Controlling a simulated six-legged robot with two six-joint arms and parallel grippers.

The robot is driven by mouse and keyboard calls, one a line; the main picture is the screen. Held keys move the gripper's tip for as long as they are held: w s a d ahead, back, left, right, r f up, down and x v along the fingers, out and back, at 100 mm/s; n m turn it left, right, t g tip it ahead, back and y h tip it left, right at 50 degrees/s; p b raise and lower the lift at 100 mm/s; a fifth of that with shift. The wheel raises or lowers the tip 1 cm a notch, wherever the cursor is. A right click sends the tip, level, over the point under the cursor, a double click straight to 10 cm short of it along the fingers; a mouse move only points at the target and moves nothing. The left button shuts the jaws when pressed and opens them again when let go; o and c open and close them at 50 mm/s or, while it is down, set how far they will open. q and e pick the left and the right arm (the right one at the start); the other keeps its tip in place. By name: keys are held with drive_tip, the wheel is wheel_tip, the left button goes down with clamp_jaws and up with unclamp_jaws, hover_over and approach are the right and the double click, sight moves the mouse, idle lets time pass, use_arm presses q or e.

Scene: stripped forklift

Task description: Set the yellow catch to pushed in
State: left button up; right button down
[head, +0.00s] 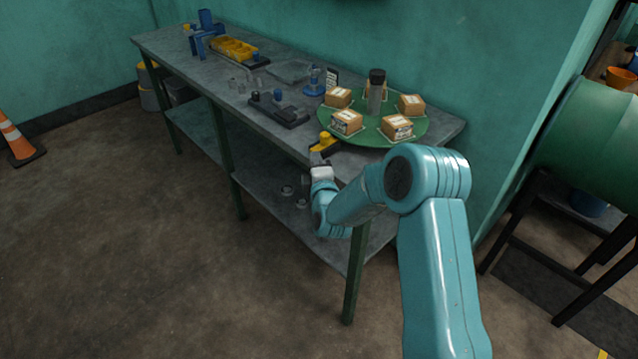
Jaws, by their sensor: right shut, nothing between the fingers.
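The yellow catch (325,139) sits on a dark mount at the front edge of the workbench, just beside the green round turntable (375,128). My right gripper (318,159) is at the bench's front edge, just below the catch and very near it. Its fingers are small and dark here and are shut with nothing between them. I cannot tell whether the fingertips touch the catch, or how far in the catch stands. My left gripper is not in view.
Several cardboard boxes (347,122) and a dark-capped grey cylinder (376,92) stand on the turntable. A dark block (279,109) lies left of it on the grey workbench (175,51). A yellow bin (233,48) is farther back. The floor in front is clear.

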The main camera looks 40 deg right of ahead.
drive_tip(key=b+v, duration=0.1)
drive_tip(key=v, duration=0.6)
drive_tip(key=shift+r, duration=0.1)
